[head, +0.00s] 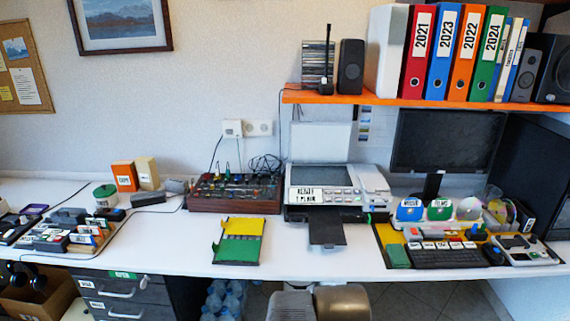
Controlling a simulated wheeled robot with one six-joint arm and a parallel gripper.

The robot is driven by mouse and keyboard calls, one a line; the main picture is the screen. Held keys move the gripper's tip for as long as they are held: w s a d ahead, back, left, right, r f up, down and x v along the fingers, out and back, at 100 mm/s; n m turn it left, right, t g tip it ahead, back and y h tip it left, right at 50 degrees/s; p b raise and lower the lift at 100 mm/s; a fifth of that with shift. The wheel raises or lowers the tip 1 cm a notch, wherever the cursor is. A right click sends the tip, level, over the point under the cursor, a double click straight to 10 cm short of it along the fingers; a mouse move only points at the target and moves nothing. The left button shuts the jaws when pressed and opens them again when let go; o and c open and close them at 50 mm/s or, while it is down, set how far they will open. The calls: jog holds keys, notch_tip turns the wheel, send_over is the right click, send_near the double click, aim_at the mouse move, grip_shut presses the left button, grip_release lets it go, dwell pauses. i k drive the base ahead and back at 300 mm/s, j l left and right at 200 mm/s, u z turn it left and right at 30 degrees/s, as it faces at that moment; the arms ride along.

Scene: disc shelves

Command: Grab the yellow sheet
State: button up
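A flat yellow piece (245,225) shows at the top of a green item (237,248) that lies on the white desk, left of the printer. I cannot tell whether the yellow is a loose sheet or part of a folder or tray. Another yellow sheet-like surface (388,233) shows at the right, mostly hidden under the keyboard and the things around it. Rounded grey parts at the bottom centre look like my own arm. My gripper's fingers do not show.
The printer (325,190) stands mid-desk with its dark tray (326,232) out front. A brown mixer box (235,192) is behind the green item. The black keyboard (445,257) is at right. An orange shelf (370,97) holds binders above. The front desk strip is mostly clear.

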aim_at(235, 226)
jog(key=i+j+u, duration=0.2)
jog(key=i+j, duration=0.25)
jog(key=i+j+u, duration=0.15)
jog(key=i+j, duration=0.2)
jog(key=i, duration=0.15)
jog(key=i+j+u, duration=0.2)
jog(key=i+j, duration=0.15)
jog(key=i, duration=0.15)
